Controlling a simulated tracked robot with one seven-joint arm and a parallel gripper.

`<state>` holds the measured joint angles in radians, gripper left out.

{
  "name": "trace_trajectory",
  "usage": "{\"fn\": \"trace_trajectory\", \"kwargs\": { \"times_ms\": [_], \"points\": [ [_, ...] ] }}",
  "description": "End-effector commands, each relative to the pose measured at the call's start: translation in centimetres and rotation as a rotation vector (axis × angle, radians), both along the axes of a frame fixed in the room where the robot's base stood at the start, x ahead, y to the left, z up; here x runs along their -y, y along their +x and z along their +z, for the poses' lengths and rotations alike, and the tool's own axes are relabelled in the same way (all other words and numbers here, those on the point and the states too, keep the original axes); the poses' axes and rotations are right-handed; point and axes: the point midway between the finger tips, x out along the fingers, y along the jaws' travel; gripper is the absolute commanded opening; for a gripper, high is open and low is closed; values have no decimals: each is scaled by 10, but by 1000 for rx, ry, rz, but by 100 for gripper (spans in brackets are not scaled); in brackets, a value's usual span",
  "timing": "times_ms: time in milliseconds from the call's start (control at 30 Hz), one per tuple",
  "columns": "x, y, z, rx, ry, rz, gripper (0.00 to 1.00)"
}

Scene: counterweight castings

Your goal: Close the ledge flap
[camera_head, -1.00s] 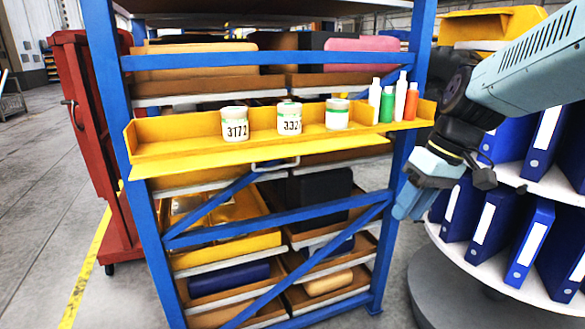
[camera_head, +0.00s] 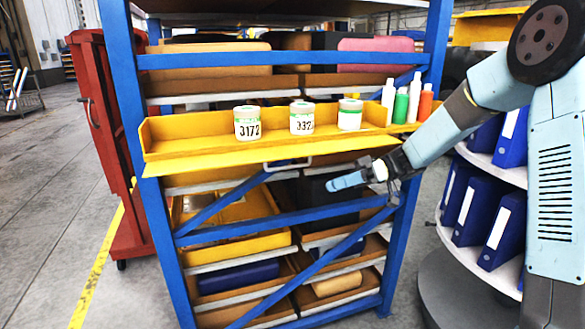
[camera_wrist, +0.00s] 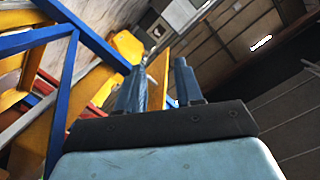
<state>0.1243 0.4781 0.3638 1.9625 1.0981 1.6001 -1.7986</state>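The ledge flap (camera_head: 215,163) is a yellow panel along the front of the yellow ledge on the blue rack. It looks roughly level, sticking out below the ledge. A pale bar handle (camera_head: 288,165) sits at the middle of its front edge. My gripper (camera_head: 332,184) is to the right of the handle and a little lower in the picture, apart from it. In the wrist view my gripper (camera_wrist: 158,84) has its two blue fingers spread with a gap and nothing held. A yellow panel edge (camera_wrist: 158,68) shows beyond the gap; I cannot tell whether it is the flap.
Three numbered jars (camera_head: 248,123) and several bottles (camera_head: 401,105) stand on the ledge. Blue rack bars (camera_head: 290,217) cross below the flap. A red cabinet (camera_head: 105,140) stands left. Round shelves with blue binders (camera_head: 475,210) stand right, close to my arm.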

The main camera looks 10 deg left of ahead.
Motion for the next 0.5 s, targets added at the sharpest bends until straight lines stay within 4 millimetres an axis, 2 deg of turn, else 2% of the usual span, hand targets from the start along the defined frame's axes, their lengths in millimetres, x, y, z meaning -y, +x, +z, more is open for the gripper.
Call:
{"fn": "trace_trajectory", "kwargs": {
  "times_ms": [100, 300, 500],
  "points": [
    [-9, 24, -10, 10, 184, -12, 36],
    [-17, 60, -22, 54, 460, -75, 36],
    [-17, 80, -30, 89, 613, -136, 36]
  ]
}}
